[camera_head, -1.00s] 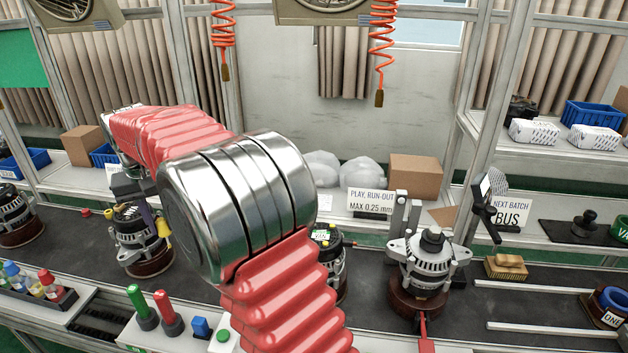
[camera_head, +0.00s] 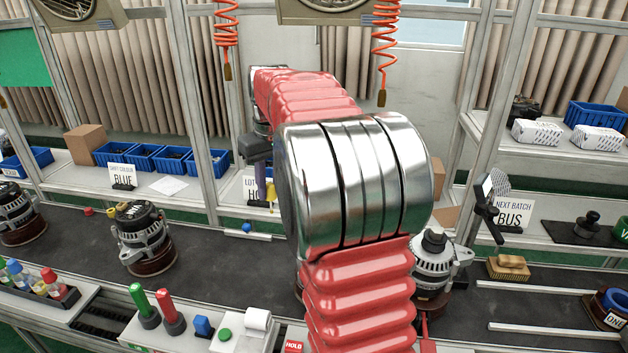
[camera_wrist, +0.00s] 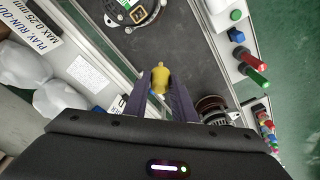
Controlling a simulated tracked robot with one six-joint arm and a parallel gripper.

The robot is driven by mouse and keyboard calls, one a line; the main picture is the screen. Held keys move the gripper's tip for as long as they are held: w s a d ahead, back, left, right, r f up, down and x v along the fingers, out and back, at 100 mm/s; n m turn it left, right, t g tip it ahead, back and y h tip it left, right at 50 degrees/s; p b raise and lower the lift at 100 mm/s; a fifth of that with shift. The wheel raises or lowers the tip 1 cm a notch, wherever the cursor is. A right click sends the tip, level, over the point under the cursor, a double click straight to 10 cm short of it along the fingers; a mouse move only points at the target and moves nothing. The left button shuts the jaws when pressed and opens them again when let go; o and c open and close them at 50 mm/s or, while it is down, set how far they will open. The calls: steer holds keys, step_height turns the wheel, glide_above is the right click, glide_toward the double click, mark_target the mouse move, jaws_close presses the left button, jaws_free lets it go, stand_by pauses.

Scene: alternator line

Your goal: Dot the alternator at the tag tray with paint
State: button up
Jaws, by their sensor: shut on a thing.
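My gripper (camera_wrist: 160,88) is shut on a yellow, bottle-shaped thing (camera_wrist: 160,78), held between its dark fingers in the wrist view. In the head view, my gripper (camera_head: 264,182) is up behind the conveyor, left of my arm's metal joint. An alternator with a dark top (camera_head: 143,235) stands on the conveyor left of it. A small white tray (camera_head: 255,237) with a blue piece lies at the conveyor's back edge. In the wrist view, one alternator (camera_wrist: 132,10) is at the top and another (camera_wrist: 212,108) lower right. No paint dot can be made out.
A grey alternator (camera_head: 433,262) stands right of my arm, partly hidden by it. Green and red handled tools (camera_head: 168,308) and a bottle rack (camera_head: 70,296) line the front edge. Blue bins (camera_head: 172,160) fill the back shelf. The belt between left alternator and arm looks clear.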

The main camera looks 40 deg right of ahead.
steer(key=s+d+r+n, duration=0.1)
steer(key=s+d+r, duration=0.1)
steer(key=s+d, duration=0.5)
steer(key=shift+s+d, duration=0.4)
steer(key=shift+d, duration=0.2)
steer(key=shift+f, duration=0.1)
steer(key=shift+f, duration=1.9)
steer(key=shift+f, duration=0.45)
steer(key=shift+r, duration=0.1)
stand_by(0.7)
step_height(320, 180, up, 5)
steer(key=shift+f, duration=0.1)
stand_by(0.8)
